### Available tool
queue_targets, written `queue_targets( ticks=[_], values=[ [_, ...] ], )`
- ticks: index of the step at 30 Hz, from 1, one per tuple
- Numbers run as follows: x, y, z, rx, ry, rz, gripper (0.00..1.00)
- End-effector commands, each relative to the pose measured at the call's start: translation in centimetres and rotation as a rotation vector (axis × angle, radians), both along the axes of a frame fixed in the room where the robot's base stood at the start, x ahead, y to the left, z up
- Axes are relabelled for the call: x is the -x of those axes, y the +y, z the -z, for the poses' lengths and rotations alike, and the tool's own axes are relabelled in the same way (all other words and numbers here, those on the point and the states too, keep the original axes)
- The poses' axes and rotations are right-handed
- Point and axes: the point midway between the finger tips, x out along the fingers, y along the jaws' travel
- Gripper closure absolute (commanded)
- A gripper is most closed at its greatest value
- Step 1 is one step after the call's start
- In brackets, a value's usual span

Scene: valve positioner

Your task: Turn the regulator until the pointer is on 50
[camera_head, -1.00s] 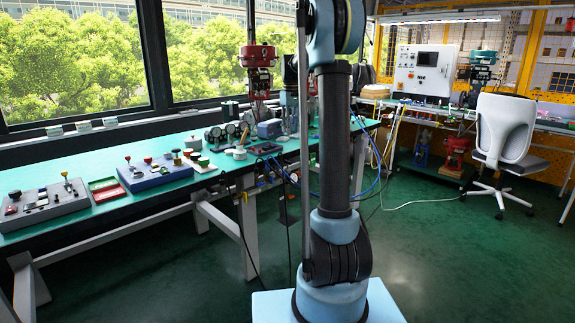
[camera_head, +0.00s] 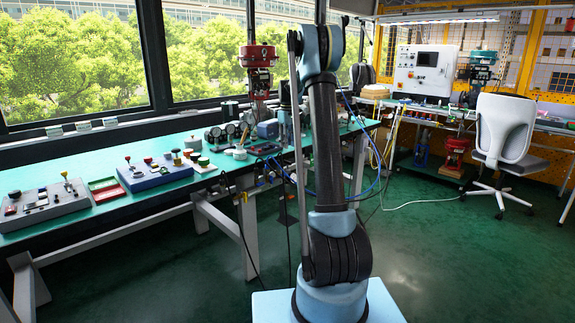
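The regulator and the pointer cannot be picked out for certain at this size, and no dial reading can be made out. My arm stands upright in the middle of the head view and bends at an elbow near the top edge. A light blue part, which seems to be mine, shows behind it just right of the gauges. My gripper cannot be made out.
The green bench (camera_head: 105,212) runs along the window. A grey control box (camera_head: 42,207), a blue control box (camera_head: 155,173) and a red-green tray (camera_head: 103,188) lie on its left part. A white chair (camera_head: 503,135) is at right.

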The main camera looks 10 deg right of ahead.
Motion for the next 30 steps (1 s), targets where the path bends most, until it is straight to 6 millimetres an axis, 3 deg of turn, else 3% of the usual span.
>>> queue_targets(
  ticks=[15, 22, 30],
  values=[
    [0.0, 0.0, 8.6, 0.0, 0.0, 0.0, 0.72],
    [0.0, 0.0, 10.3, 0.0, 0.0, 0.0, 0.72],
    [0.0, 0.0, 10.5, 0.0, 0.0, 0.0, 0.72]
  ],
)
